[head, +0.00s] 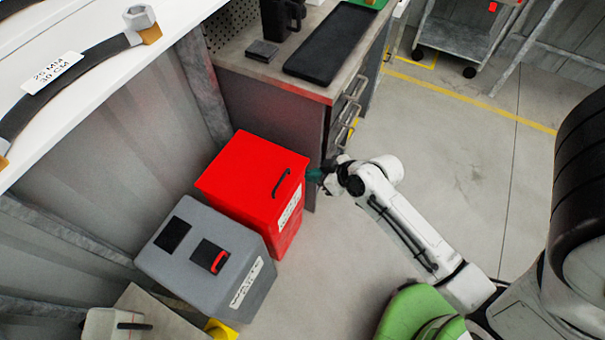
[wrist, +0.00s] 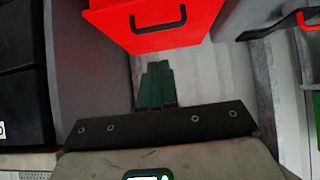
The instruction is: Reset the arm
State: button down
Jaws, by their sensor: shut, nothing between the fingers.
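My white arm reaches out from the lower right in the head view. My gripper (head: 314,175) is at its end, beside the right side of a red box (head: 240,175) and near the workbench's end panel. In the wrist view my gripper (wrist: 156,68) shows dark green fingers side by side, shut with nothing between them. The red box (wrist: 150,35) with its black handle is beyond the fingertips in that view. Whether the fingertips touch anything is hard to tell.
A grey box (head: 205,255) stands next to the red box. The workbench (head: 270,75) carries a black tray (head: 330,42). A shelf with a labelled hose (head: 70,75) is at upper left. A cart (head: 455,38) stands at the back. The floor right of my arm is clear.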

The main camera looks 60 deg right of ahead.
jog(key=shift+s+r, duration=0.3)
jog(key=shift+s, duration=0.1)
jog(key=s+a+r+g, duration=0.4)
jog(key=s+a+g, duration=0.5)
jog(key=a, duration=0.3)
jog(key=shift+s+a+m+h, duration=0.2)
jog(key=shift+a+m+h, duration=0.1)
jog(key=shift+a+m, duration=0.1)
